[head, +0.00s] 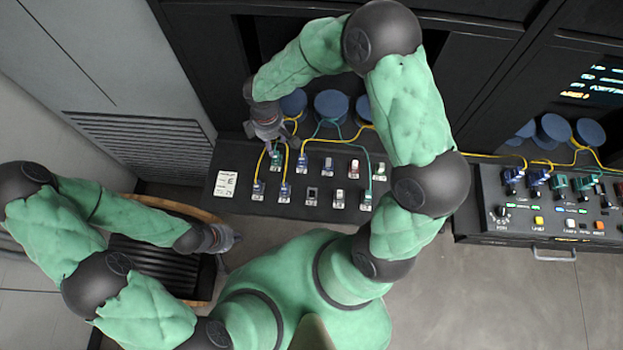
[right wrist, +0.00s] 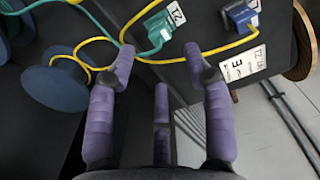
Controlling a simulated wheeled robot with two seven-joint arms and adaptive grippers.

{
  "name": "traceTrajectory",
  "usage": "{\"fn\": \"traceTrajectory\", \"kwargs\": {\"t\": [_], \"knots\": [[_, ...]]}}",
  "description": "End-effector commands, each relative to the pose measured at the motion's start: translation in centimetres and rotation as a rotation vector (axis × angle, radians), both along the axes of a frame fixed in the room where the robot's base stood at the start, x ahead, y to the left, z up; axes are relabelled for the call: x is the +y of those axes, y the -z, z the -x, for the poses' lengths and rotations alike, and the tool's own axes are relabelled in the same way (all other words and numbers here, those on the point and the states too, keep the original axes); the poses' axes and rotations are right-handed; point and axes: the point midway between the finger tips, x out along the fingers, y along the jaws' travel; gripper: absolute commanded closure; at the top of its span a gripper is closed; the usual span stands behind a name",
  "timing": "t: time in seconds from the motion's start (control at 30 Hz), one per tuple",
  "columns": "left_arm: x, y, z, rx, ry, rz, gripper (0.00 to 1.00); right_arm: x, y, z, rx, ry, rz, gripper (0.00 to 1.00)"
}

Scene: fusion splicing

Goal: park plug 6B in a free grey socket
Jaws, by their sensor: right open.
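My right gripper (head: 268,132) is over the back left of the black socket panel (head: 232,208); its spread, empty fingers show in the right wrist view (right wrist: 158,58). Ahead of them in that view is a green plug (right wrist: 158,28) with a teal cable, apart from the fingers, and a blue plug (right wrist: 240,17) with a yellow cable. I cannot read which plug is 6B. My left gripper (head: 228,238) hangs low at left, its fingers too small to judge.
Blue cable spools (head: 331,106) stand behind the panel, with yellow and teal cables running from them. A white label card (head: 226,184) lies at the panel's left. A second unit with plugs and buttons (head: 540,222) stands at right. Open floor lies between (head: 420,260).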

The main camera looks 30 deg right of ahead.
Motion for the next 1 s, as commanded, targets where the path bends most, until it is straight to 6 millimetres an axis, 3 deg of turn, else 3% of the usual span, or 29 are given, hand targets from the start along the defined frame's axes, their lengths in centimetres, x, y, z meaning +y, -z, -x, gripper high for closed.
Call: {"fn": "traceTrajectory", "kwargs": {"t": [0.37,0.8,1.0], "knots": [[0.0,1.3,-0.1,-0.001,0.000,0.000,1.00,0.0,1.7,0.0,0.001,0.000,0.001,0.49],[0.0,5.5,-0.1,-0.001,0.000,0.000,1.00,0.0,7.2,0.0,0.001,0.001,0.000,0.49],[0.0,6.8,-0.1,-0.001,0.000,0.000,1.00,0.0,8.8,0.0,0.000,0.000,0.000,0.49]]}}
